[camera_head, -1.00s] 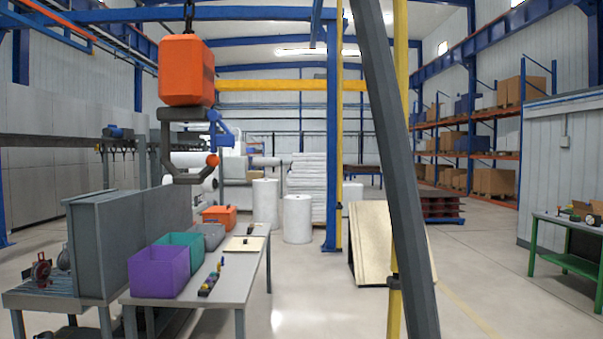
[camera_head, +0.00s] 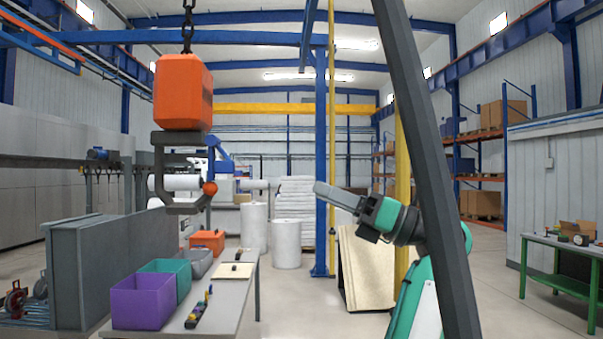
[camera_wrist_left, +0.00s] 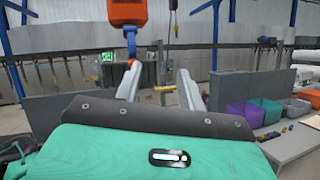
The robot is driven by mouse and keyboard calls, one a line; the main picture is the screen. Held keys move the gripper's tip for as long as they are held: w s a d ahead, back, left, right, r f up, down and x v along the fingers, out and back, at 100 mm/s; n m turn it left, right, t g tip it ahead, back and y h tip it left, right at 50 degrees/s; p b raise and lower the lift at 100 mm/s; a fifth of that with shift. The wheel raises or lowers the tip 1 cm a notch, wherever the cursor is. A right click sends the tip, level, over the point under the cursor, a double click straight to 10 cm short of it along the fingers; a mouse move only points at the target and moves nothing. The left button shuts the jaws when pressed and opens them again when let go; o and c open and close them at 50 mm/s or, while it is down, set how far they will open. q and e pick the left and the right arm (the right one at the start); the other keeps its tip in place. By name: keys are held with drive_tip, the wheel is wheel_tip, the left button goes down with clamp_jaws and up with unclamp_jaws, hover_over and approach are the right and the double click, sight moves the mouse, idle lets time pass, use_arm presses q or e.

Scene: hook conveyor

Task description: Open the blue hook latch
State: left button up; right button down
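An orange hook block (camera_head: 184,92) hangs from a chain at the left of the head view, with a dark grey hook (camera_head: 159,165) below it. The blue latch (camera_head: 221,160) sits at the hook's right side, above an orange ball (camera_head: 209,188) by the hook's tip. My left gripper (camera_head: 325,190) is right of the hook, pointing left, apart from it. In the left wrist view its fingers (camera_wrist_left: 158,72) are spread with nothing between them. The blue latch (camera_wrist_left: 131,42) shows there beyond the left finger, which partly overlaps the ball. My right gripper does not show.
Below the hook, a grey table (camera_head: 228,310) carries a purple bin (camera_head: 143,302), a teal bin (camera_head: 170,268) and small parts. A dark slanted post (camera_head: 418,130) crosses in front of my arm. A green bench (camera_head: 565,285) stands far right. The air between gripper and hook looks clear.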

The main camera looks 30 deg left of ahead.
sight(234, 166)
use_arm(q)
drive_tip(key=s+r+n+t+h, duration=0.1)
drive_tip(key=s+r+n+h, duration=0.1)
drive_tip(key=s+r+h, duration=0.3)
drive_tip(key=shift+t+y, duration=0.4)
drive_tip(key=b+x, duration=0.1)
drive_tip(key=x, duration=0.2)
drive_tip(key=s+b+x, duration=0.1)
drive_tip(key=x, duration=0.3)
drive_tip(key=b+x, duration=0.1)
drive_tip(key=x, duration=0.2)
drive_tip(key=shift+s+f, duration=0.25)
drive_tip(key=shift+s, duration=0.15)
drive_tip(key=shift+x, duration=1.1)
drive_tip(key=shift+r, duration=0.1)
drive_tip(key=shift+c, duration=0.4)
drive_tip(key=c, duration=0.6)
drive_tip(key=shift+r, duration=0.1)
